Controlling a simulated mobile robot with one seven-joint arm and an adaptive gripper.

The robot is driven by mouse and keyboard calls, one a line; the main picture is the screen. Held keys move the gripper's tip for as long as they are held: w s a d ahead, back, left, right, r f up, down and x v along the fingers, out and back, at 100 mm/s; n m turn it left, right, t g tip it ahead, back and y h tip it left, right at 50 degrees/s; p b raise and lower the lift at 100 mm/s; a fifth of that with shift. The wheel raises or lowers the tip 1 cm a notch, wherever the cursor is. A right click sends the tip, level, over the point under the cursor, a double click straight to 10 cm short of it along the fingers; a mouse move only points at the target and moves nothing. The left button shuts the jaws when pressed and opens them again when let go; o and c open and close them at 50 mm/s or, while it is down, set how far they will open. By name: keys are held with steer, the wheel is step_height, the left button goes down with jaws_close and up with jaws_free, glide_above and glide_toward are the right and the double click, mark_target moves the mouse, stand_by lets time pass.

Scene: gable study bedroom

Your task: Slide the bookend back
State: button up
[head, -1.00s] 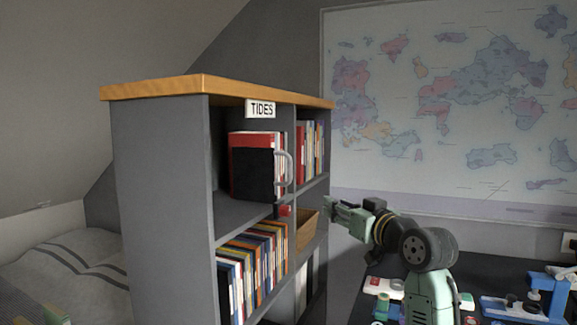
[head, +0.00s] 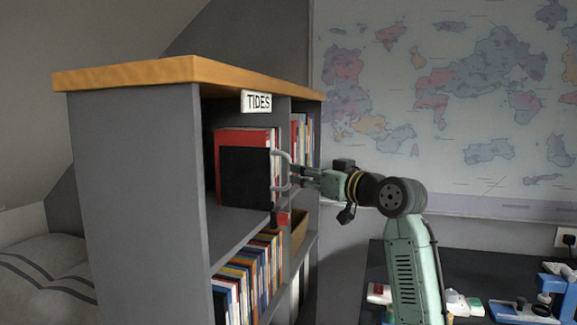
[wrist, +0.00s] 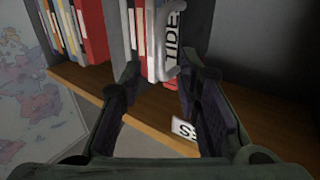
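The bookend (head: 245,177) is an upright black plate with a light grey loop handle (head: 284,171) on its right edge. It stands on the upper shelf of the grey bookcase, in front of red-covered books (head: 240,138), under a white TIDES sign (head: 257,101). My gripper (head: 294,174) is at the handle, coming from the right. In the wrist view the grey handle (wrist: 166,62) shows between and just beyond the two spread fingers of my gripper (wrist: 158,82). The fingers look open; whether either touches the handle I cannot tell.
The bookcase (head: 140,180) has a wooden top, a divider and more books (head: 245,280) on the shelf below. A red piece (head: 282,218) sits under the handle. A dark desk (head: 400,255) with small objects is at right. A map (head: 450,100) covers the wall.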

mark_target(290, 187)
steer(key=p+x, duration=0.1)
steer(key=x, duration=0.5)
steer(key=shift+w+a, duration=0.15)
steer(key=shift+a, duration=0.05)
jaws_close()
stand_by(0.6)
